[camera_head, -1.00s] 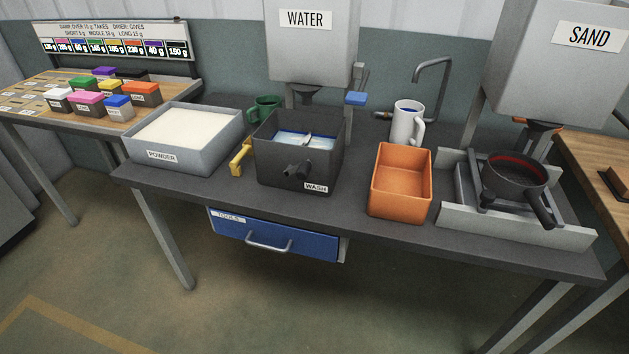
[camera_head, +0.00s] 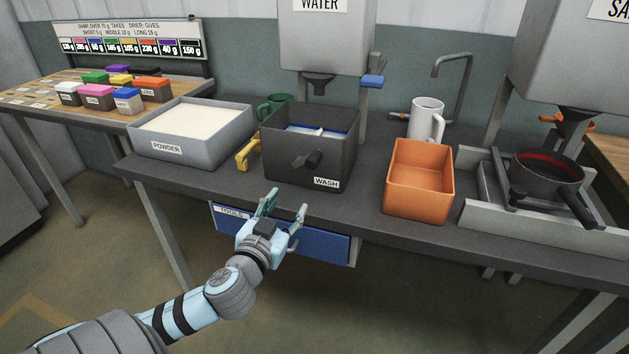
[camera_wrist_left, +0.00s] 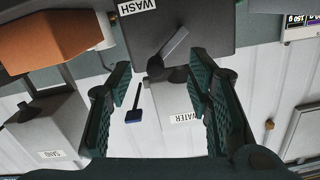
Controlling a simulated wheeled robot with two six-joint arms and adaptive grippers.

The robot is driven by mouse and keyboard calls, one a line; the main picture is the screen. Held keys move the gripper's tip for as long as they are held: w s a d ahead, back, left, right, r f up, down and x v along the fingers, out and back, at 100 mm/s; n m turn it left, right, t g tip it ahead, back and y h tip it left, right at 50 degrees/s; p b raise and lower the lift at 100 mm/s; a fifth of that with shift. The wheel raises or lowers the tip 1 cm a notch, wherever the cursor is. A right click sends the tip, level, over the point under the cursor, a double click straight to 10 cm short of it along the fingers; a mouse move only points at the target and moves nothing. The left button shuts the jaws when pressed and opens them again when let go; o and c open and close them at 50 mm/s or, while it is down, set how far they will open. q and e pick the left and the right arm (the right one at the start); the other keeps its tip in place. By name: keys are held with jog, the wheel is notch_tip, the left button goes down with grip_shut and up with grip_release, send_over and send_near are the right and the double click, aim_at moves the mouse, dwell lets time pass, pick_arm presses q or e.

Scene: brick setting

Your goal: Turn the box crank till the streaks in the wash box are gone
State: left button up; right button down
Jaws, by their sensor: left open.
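The dark grey wash box (camera_head: 278,165) stands on the bench with its WASH label facing me. Whitish-blue liquid (camera_head: 300,128) shows inside, partly hidden by the front wall; I cannot tell its streaks clearly. A dark crank (camera_head: 308,160) sticks out of the front wall. My left gripper (camera_head: 286,205) is open and empty, below and in front of the box, near the bench edge. In the left wrist view the crank (camera_wrist_left: 172,55) shows beyond and between the open fingers (camera_wrist_left: 160,78), apart from them. My right gripper is not in view.
The blue drawer (camera_head: 325,246) is below the bench top.

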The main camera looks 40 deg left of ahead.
aim_at(310, 165)
pick_arm(q)
jog(key=shift+t, duration=0.6)
jog(key=w+a+r, duration=0.1)
jog(key=w, duration=0.3)
jog(key=w+a+r+b, duration=0.1)
jog(key=w, duration=0.3)
jog(key=w+a+r, duration=0.1)
jog(key=w, duration=0.3)
jog(key=shift+w+r+b, duration=0.3)
jog(key=shift+b, duration=0.1)
jog(key=shift+w, duration=0.2)
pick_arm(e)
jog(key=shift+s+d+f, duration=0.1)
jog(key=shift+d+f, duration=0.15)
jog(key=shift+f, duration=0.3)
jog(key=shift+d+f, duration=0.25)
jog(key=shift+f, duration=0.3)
pick_arm(q)
jog(key=shift+c, duration=0.5)
jog(key=c, duration=1)
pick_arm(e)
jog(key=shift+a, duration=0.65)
